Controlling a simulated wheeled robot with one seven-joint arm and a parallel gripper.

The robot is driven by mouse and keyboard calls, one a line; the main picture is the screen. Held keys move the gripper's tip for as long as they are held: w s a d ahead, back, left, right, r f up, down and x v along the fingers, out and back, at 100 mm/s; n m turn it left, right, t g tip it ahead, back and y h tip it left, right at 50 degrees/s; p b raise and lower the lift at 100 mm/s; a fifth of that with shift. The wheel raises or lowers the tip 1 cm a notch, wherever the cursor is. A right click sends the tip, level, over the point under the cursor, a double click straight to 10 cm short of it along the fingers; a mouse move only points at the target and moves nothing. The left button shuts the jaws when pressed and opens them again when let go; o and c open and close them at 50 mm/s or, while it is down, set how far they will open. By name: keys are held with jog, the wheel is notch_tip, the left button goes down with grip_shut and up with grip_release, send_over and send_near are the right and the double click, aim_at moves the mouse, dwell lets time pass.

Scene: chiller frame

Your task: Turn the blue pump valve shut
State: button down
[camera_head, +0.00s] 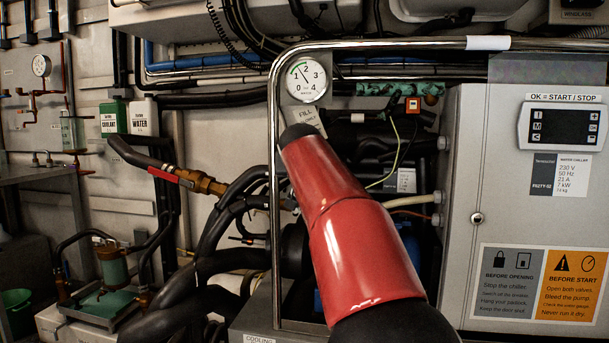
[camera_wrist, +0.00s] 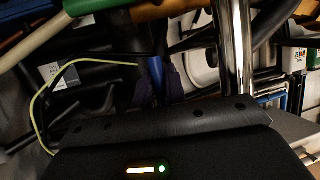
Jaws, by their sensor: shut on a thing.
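A narrow blue piece, which looks like the blue pump valve's handle (camera_wrist: 156,72), stands upright near the middle of the wrist view. Dark fingertips of my gripper (camera_wrist: 160,88) show on both sides of it, and the gripper is shut on it. The wide black gripper body fills the bottom of that view. Brass pipework (camera_wrist: 170,10) runs just above the handle. How far the handle is turned is hard to tell in the dark. In the head view my red arm link covers the gripper and the blue handle.
A chrome frame tube (camera_head: 275,200) stands left of my arm; it also shows close by in the wrist view (camera_wrist: 232,50). A red-handled brass valve (camera_head: 205,183) and black hoses lie left. A pressure gauge (camera_head: 306,80) is above, a control cabinet (camera_head: 465,190) right. Room is tight.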

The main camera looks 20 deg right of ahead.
jog(key=c, duration=1.4)
grip_release()
jog(key=shift+c, duration=0.2)
jog(key=v, duration=0.8)
jog(key=shift+b, duration=0.3)
